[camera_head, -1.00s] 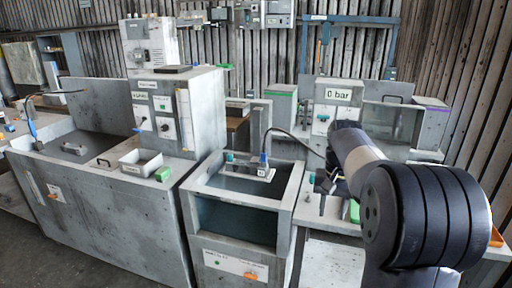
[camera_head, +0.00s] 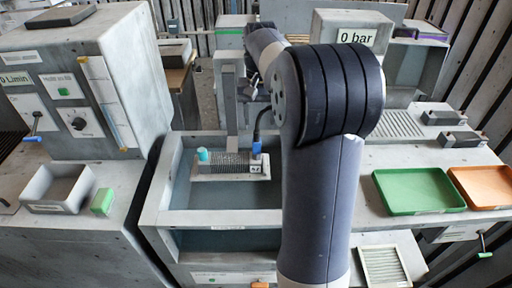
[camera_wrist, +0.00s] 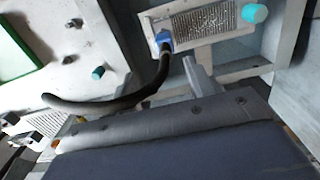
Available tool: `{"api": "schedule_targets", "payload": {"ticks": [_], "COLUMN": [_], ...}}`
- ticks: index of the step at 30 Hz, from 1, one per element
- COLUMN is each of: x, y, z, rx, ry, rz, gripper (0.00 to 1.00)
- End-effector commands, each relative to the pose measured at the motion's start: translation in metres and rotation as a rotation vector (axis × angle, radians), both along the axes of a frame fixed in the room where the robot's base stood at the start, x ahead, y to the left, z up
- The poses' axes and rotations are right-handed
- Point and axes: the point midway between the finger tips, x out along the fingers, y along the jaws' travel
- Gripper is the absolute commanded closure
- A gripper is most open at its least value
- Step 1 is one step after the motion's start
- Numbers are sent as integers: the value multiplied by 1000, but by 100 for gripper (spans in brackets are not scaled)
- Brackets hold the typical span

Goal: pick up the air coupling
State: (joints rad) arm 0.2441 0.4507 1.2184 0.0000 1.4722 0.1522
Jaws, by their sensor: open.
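The air coupling appears to be the blue connector (camera_head: 257,149) at the end of a black hose, on the right end of a perforated grey block (camera_head: 225,160) over the open tank. In the wrist view the blue connector (camera_wrist: 164,41) sits at the block's left end, with the black hose (camera_wrist: 120,103) curving away from it. A teal cap (camera_head: 203,155) is at the block's other end. My gripper (camera_head: 254,92) is open, behind the connector and above it in the picture, partly hidden by my arm. I see nothing held in it.
The tank's grey rim (camera_head: 152,215) surrounds the block. A grey post (camera_head: 231,100) stands just behind it. A green tray (camera_head: 418,190) and an orange tray (camera_head: 484,187) lie on the right bench. A grey cabinet (camera_head: 125,80) rises at the left.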

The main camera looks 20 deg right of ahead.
Motion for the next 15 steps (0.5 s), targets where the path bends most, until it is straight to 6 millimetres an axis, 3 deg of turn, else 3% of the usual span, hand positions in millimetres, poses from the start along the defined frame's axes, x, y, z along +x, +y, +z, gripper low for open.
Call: {"api": "schedule_targets", "payload": {"ticks": [9, 15], "x": [-1, 0], "y": [1, 1], "z": [-42, -58], "rx": [1, 1], "ry": [5, 2], "rz": [0, 0], "gripper": [48, 48]}}
